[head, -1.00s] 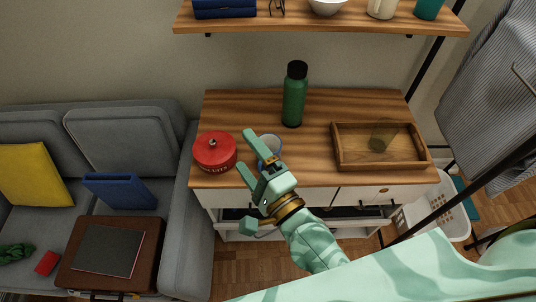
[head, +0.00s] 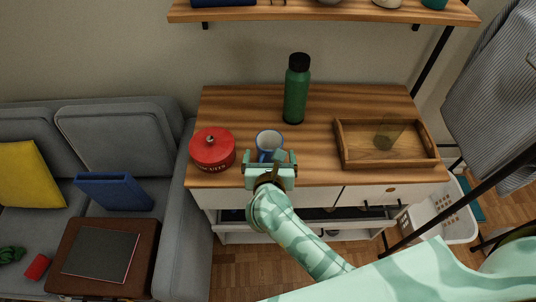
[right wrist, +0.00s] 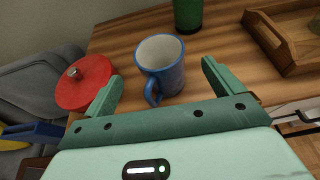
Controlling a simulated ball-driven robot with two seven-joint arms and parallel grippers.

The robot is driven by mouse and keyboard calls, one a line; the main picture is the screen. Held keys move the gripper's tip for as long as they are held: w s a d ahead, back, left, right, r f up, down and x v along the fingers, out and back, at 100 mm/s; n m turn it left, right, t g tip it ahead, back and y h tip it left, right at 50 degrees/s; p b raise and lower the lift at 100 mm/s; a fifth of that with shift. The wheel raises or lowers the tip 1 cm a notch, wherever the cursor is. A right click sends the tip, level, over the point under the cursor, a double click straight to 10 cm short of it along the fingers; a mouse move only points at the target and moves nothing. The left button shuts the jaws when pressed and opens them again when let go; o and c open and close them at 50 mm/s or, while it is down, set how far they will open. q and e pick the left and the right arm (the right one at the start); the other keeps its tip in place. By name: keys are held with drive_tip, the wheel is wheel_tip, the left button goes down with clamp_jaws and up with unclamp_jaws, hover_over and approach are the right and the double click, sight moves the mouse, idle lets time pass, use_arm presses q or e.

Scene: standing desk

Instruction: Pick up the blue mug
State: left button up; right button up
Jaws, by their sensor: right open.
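The blue mug (head: 268,141) stands upright on the wooden desk top, with a white inside. In the right wrist view the mug (right wrist: 165,68) shows whole, its handle turned toward me. My right gripper (head: 270,157) is at the desk's front edge, just in front of the mug. In the right wrist view its two fingers (right wrist: 162,85) are spread wide and empty, one to each side of the mug's near part. They look apart from the mug. My left gripper is not in view.
A red lidded pot (head: 212,149) stands left of the mug. A green bottle (head: 295,92) stands behind it. A wooden tray (head: 343,152) with a glass (head: 384,137) lies to the right. A shelf (head: 350,15) hangs above.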

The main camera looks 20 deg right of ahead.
sight(270, 135)
drive_tip(key=b+x, duration=0.2)
drive_tip(key=x, duration=0.3)
drive_tip(key=shift+w+f+b, duration=0.1)
drive_tip(key=shift+w+b, duration=0.1)
drive_tip(key=shift+b, duration=0.1)
drive_tip(key=shift+w+d, duration=0.1)
drive_tip(key=shift+w, duration=0.1)
drive_tip(key=shift+r, duration=0.2)
drive_tip(key=c, duration=1.6)
